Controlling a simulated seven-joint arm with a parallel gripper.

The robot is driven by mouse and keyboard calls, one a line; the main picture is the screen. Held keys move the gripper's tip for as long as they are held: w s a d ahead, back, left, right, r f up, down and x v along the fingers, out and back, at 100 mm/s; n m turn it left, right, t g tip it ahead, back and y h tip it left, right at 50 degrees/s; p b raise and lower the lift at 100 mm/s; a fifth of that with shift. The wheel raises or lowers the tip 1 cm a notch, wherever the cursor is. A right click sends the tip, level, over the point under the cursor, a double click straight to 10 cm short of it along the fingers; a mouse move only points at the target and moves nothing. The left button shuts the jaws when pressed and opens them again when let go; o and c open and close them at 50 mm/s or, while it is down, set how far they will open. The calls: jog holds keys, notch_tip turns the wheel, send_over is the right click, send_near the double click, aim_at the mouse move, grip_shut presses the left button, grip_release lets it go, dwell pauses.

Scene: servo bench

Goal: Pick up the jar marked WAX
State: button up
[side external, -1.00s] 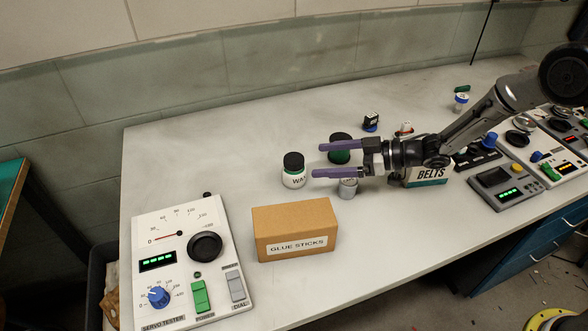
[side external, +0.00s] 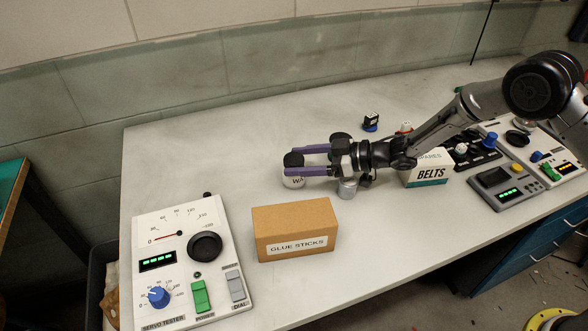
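The jar marked WAX (side external: 293,181) stands upright on the bench, white with a black lid (side external: 293,160); only "WA" of its label shows. My gripper (side external: 297,160) reaches in from the right, level, with its two purple fingers apart. The finger ends are at the jar, the nearer one crossing in front of it and the other at the lid's far side. I cannot tell whether the fingers touch the jar. Its middle is partly hidden by the nearer finger.
A brown GLUE STICKS box (side external: 295,229) lies in front of the jar. A grey-lidded jar (side external: 348,188) stands under my gripper, and a dark-lidded jar (side external: 340,137) is partly hidden behind it. A BELTS box (side external: 428,168) stands to the right. The bench left of the jar is clear.

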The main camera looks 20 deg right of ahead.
grip_shut()
